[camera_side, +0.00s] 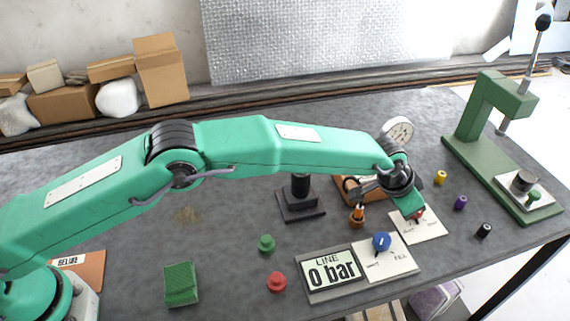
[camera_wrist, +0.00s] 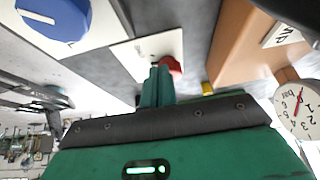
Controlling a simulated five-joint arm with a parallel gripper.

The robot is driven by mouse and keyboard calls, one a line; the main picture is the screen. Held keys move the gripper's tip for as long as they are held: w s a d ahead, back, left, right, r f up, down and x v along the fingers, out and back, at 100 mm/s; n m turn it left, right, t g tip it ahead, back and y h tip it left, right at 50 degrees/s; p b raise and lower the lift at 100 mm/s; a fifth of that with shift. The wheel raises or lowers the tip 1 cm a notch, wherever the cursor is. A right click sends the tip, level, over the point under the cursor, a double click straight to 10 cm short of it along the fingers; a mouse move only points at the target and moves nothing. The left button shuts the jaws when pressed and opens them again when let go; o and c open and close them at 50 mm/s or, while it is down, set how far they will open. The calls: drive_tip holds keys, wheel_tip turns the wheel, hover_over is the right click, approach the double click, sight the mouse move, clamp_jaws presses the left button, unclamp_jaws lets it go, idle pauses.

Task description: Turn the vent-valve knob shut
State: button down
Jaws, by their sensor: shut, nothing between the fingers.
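A red knob (camera_side: 418,215) sits on a white labelled plate (camera_side: 432,231) at the right of the bench; I take it as the vent-valve knob. My gripper (camera_side: 411,209) points down over this plate, and its end hides much of the knob. In the wrist view my gripper's fingers (camera_wrist: 157,82) are together and empty. Their tips are close beside the red knob (camera_wrist: 173,65); I cannot tell if they touch it. The knob's pointer direction is hidden. A blue knob (camera_side: 381,241) with a white mark stands on the neighbouring plate labelled FILL, also in the wrist view (camera_wrist: 58,20).
A display (camera_side: 331,270) reads "LINE 0 bar". A round gauge (camera_side: 399,130) stands behind my wrist. A green press (camera_side: 497,140) is at the right, with small yellow, purple and black parts nearby.

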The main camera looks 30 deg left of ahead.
drive_tip(key=shift+f, duration=0.7)
drive_tip(key=shift+w+d, duration=0.1)
drive_tip(key=shift+w, duration=0.15)
idle(0.5)
drive_tip(key=shift+w+a, duration=0.3)
drive_tip(key=shift+a, duration=0.1)
idle(0.4)
drive_tip(key=shift+s+a, duration=0.3)
drive_tip(key=shift+r, duration=0.1)
drive_tip(key=shift+r, duration=2.95)
drive_tip(key=shift+r, duration=0.1)
